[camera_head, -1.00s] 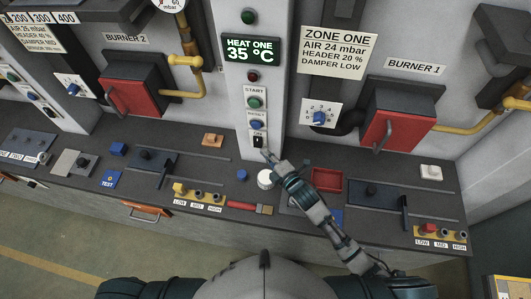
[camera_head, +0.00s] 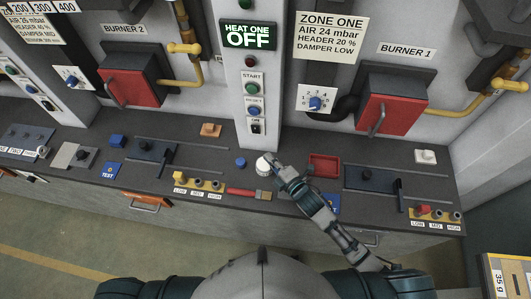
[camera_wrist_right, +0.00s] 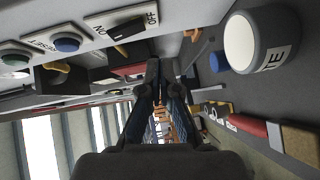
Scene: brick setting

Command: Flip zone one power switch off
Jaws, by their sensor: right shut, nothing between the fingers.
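The power switch (camera_head: 256,127) is a small black rocker on a white plate at the foot of the grey panel column. In the right wrist view the rocker (camera_wrist_right: 120,30) lies between ON and OFF labels. The display (camera_head: 248,35) above reads HEAT ONE OFF. My right gripper (camera_head: 270,160) is shut and empty, below and slightly right of the switch, apart from it. Its closed fingers (camera_wrist_right: 164,78) also show in the wrist view. My left gripper is not in view.
A white round knob (camera_head: 263,167) is close beside the right gripper. START (camera_head: 252,88) and RESET (camera_head: 254,110) buttons sit above the switch. A red tray (camera_head: 324,166) lies to the right. Burner 1's red box (camera_head: 391,114) and the zone one sign (camera_head: 331,38) are further right.

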